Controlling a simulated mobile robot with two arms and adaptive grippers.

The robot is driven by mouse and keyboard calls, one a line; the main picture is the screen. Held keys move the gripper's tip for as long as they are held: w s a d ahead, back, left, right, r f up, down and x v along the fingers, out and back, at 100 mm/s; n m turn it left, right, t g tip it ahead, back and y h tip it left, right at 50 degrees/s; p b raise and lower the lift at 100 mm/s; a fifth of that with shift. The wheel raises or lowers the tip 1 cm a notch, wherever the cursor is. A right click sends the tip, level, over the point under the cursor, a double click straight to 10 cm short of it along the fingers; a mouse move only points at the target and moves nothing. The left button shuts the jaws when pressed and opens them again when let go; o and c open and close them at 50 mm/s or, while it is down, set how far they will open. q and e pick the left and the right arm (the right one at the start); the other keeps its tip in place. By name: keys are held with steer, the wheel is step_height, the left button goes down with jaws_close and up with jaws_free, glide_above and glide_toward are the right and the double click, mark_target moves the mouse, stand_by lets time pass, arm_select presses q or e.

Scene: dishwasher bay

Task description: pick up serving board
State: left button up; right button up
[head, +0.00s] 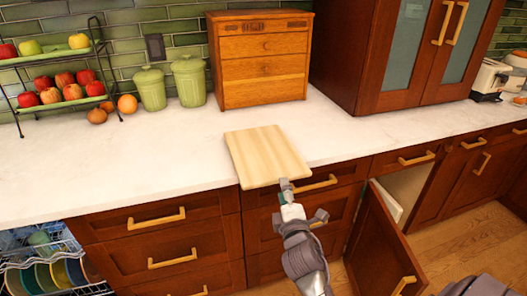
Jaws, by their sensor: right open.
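The serving board (266,153) is a pale wooden square with light stripes. It lies flat on the white counter, and its near edge reaches past the counter's front edge. My right gripper (287,189) is open at the board's near edge, right of that edge's middle. Its tips are at or very close to the edge; I cannot tell whether they touch it or lie around it. My left gripper is not in view.
A wooden drawer box (262,72) and green canisters (189,80) stand behind the board. A fruit rack (62,78) is at left. Below, a cabinet door (378,250) stands open at right, and a dish rack (50,268) shows at lower left. The counter beside the board is clear.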

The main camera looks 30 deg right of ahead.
mark_target(279, 168)
steer(key=x, duration=0.4)
steer(key=shift+w+d+r+p, duration=0.1)
steer(key=shift+w+d+p, duration=0.1)
steer(key=shift+w+p, duration=0.15)
steer(key=x, duration=0.4)
steer(key=shift+w+d, duration=0.1)
steer(key=shift+w, duration=0.1)
steer(key=shift+c, duration=0.3)
jaws_close()
